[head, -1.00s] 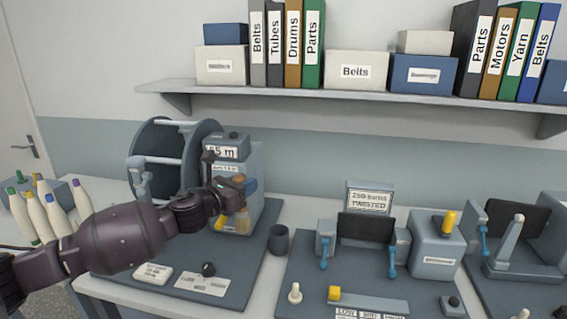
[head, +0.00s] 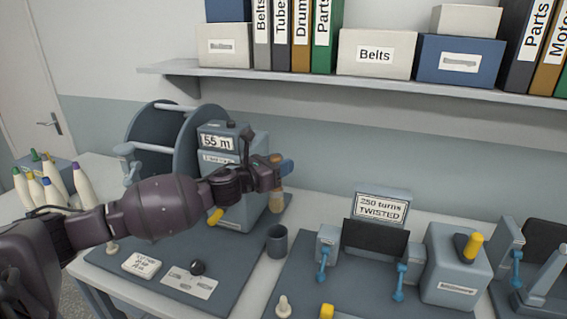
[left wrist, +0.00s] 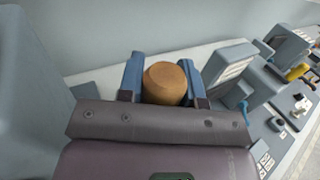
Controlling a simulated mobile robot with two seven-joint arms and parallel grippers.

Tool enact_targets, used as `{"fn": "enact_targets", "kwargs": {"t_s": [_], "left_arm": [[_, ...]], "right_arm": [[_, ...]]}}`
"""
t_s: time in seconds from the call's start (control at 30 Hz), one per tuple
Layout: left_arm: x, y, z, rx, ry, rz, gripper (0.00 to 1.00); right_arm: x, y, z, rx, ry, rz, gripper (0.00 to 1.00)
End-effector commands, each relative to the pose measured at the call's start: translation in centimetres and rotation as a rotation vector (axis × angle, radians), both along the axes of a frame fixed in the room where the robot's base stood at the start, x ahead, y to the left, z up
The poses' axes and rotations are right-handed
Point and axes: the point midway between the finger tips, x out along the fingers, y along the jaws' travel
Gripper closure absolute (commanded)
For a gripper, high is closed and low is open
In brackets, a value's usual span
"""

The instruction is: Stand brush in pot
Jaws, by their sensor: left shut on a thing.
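My left gripper (head: 283,170) is shut on the brush (head: 276,201). The brush hangs below the blue fingers, roughly upright, with its pale lower part showing. In the left wrist view, the brush's round brown end (left wrist: 167,83) sits between the two blue fingers (left wrist: 163,80). The pot (head: 277,241), a small dark grey cup, stands on the bench below the brush, with a gap between them. The inside of the pot is mostly hidden. My right gripper is not in view.
The winder's grey box (head: 232,215) with a "55 m" sign stands close left of the brush. The twisting machine (head: 376,238) is right of the pot. Several pale cones (head: 55,190) stand at far left. The shelf (head: 350,84) runs above.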

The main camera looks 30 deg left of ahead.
Motion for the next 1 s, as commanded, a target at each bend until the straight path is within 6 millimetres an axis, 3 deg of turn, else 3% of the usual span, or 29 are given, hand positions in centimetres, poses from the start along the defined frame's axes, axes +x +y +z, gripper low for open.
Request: {"fn": "enact_targets", "kwargs": {"t_s": [1.0], "left_arm": [[0.0, 0.0, -6.5, -0.001, 0.001, 0.001, 0.91]], "right_arm": [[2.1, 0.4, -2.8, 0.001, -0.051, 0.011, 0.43]]}}
